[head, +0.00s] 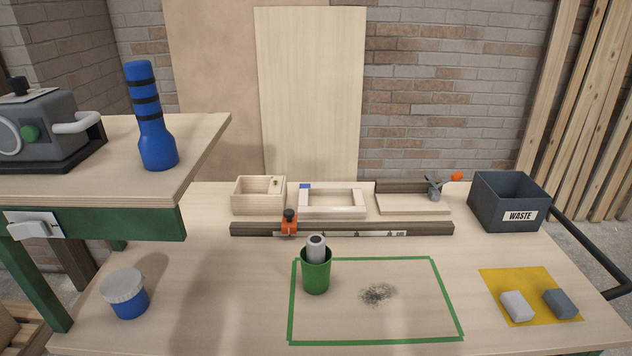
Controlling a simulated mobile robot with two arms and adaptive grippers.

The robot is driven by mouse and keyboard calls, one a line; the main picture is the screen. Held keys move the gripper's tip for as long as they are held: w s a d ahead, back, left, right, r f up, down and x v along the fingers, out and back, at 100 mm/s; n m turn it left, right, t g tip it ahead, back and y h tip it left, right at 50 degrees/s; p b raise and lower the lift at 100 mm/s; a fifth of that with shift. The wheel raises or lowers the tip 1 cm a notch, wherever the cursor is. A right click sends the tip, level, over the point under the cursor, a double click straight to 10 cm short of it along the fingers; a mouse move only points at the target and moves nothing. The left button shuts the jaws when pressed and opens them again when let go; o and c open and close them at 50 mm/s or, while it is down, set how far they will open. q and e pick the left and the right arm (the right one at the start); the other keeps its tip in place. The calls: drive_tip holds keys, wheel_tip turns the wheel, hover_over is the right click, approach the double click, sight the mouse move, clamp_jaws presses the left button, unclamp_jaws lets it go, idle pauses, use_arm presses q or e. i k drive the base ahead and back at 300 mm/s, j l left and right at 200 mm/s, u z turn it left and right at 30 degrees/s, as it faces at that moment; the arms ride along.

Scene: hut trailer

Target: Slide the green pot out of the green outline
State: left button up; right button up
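The green pot (316,275) stands upright on the bench, just inside the left side of the green outline (378,342), near its back left corner. A grey cylindrical thing (316,249) with a dark round top stands in the pot and sticks up above its rim. The outline is a rectangle of green tape on the wooden bench top. A dark smudge of specks (377,293) lies inside it, to the right of the pot. Neither of my grippers shows in the head view.
A dark waste bin (509,215) stands at the back right. A yellow sheet (512,283) with two blocks lies right of the outline. A blue jar with a pale lid (128,301) stands left. A long rail (350,229) runs behind the pot. Bench between jar and pot is clear.

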sight(315, 278)
drive_tip(key=u, duration=0.3)
drive_tip(key=k+l+u, duration=0.15)
drive_tip(key=u, duration=0.3)
drive_tip(key=k+l+u, duration=0.15)
drive_tip(key=l+u, duration=0.3)
drive_tip(key=k+u, duration=0.2)
drive_tip(key=u, duration=0.25)
drive_tip(key=k+l, duration=0.15)
drive_tip(key=k, duration=0.15)
drive_tip(key=k+l, duration=0.2)
drive_tip(key=i+l, duration=0.2)
drive_tip(key=i, duration=0.1)
